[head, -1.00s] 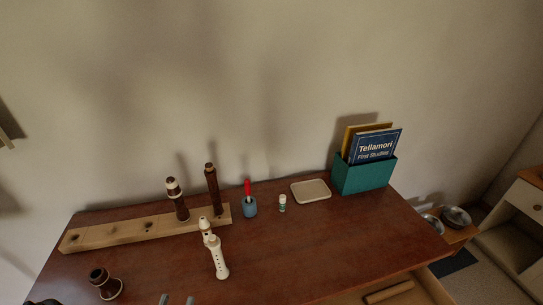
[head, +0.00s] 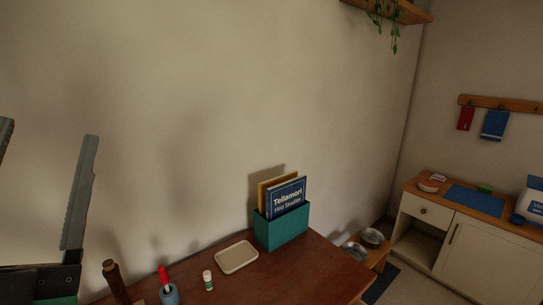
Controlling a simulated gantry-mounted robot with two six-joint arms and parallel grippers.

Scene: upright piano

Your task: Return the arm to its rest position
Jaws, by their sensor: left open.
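My left gripper (head: 40,185) is at the left edge of the head view, raised in front of the wall. Its two fingers stand wide apart with nothing between them. It is apart from the piano top (head: 298,278) and the things on it. My right gripper is out of view.

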